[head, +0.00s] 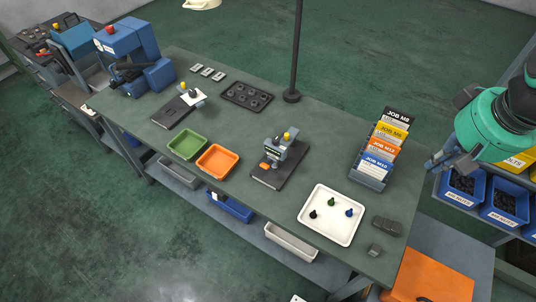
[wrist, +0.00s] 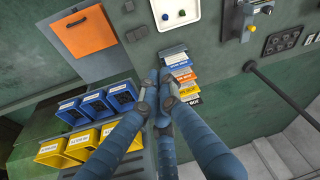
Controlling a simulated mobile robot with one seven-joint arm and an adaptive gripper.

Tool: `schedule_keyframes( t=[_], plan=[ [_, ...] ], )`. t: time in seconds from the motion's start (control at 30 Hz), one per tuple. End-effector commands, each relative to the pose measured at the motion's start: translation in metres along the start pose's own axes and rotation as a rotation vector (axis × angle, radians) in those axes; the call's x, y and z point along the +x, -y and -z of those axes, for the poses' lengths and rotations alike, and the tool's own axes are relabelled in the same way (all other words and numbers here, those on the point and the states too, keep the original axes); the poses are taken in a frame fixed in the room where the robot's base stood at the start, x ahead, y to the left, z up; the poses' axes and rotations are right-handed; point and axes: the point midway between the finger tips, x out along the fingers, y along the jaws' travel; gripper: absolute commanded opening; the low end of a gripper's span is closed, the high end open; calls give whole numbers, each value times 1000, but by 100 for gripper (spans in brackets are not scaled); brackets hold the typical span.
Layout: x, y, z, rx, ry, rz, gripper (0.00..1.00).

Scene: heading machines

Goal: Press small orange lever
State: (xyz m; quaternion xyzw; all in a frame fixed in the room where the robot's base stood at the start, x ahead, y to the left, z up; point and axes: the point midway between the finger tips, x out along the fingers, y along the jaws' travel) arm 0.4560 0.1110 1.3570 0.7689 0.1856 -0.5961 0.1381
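A small orange lever (head: 265,165) sticks out at the front left of a small grey bench device (head: 285,150) with a yellow knob on top, on a dark base plate near the table's middle. In the wrist view the device (wrist: 247,14) is at the top right edge, partly cut off; I cannot make out the lever there. My gripper (head: 436,163) is off the table's right end, well apart from the lever. In the wrist view its blue fingers (wrist: 158,82) come together at the tips, with nothing seen between them.
A card rack (head: 370,176) and a white tray (head: 315,228) with several small knobs stand between my gripper and the device. Orange (head: 217,160) and green (head: 188,146) trays lie left of it. A thin dark post (head: 296,50) rises behind.

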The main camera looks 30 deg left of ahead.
Motion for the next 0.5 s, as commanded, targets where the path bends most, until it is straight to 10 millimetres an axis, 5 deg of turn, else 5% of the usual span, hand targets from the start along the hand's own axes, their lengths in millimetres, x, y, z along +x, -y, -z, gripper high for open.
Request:
schedule_keyframes(
  t=[0.5],
  plan=[
    [34, 53, 94, -256, 126, 113, 0]
  ],
)
